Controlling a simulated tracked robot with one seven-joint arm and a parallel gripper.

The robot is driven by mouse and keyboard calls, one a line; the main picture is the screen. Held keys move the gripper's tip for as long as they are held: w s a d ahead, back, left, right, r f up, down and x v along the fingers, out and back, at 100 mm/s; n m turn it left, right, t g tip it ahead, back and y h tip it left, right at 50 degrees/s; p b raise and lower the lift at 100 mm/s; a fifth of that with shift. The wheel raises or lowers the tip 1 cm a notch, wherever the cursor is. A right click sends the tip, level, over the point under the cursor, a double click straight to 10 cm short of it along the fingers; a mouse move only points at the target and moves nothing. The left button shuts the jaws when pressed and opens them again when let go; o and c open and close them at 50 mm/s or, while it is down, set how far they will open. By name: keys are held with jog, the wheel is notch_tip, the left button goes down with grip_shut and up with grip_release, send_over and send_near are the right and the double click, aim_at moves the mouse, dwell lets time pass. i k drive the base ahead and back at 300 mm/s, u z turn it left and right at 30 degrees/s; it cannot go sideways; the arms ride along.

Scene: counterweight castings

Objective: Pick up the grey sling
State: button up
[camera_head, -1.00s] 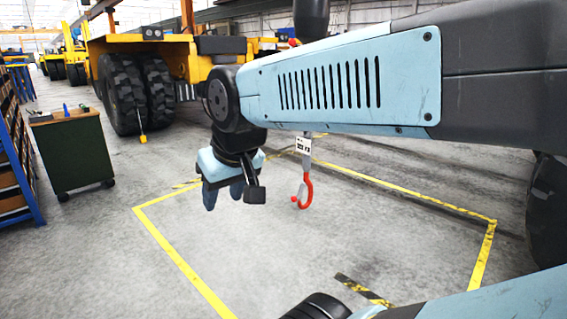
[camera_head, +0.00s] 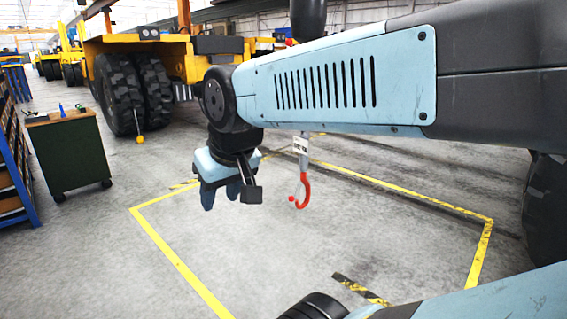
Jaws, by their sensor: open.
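A grey strap (camera_head: 303,159) hangs just beyond my forearm, with a white tag (camera_head: 300,145) on it and a red hook (camera_head: 304,190) at its lower end. It may be the grey sling; its upper part is hidden behind my arm. My gripper (camera_head: 221,194) points down to the left of the red hook, clearly apart from it. It is open, and nothing shows between its fingers.
Yellow tape (camera_head: 182,265) marks out a floor area that looks clear beneath the gripper. A green cabinet (camera_head: 72,155) stands at the left by a blue rack (camera_head: 15,160). A big yellow vehicle (camera_head: 150,60) stands behind, with a small yellow object (camera_head: 140,139) hanging in front.

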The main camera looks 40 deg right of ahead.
aim_at(301, 144)
jog(key=u, duration=1)
jog(key=k, duration=1.95)
jog(key=z, duration=0.7)
jog(key=i, duration=1)
jog(key=u, duration=0.1)
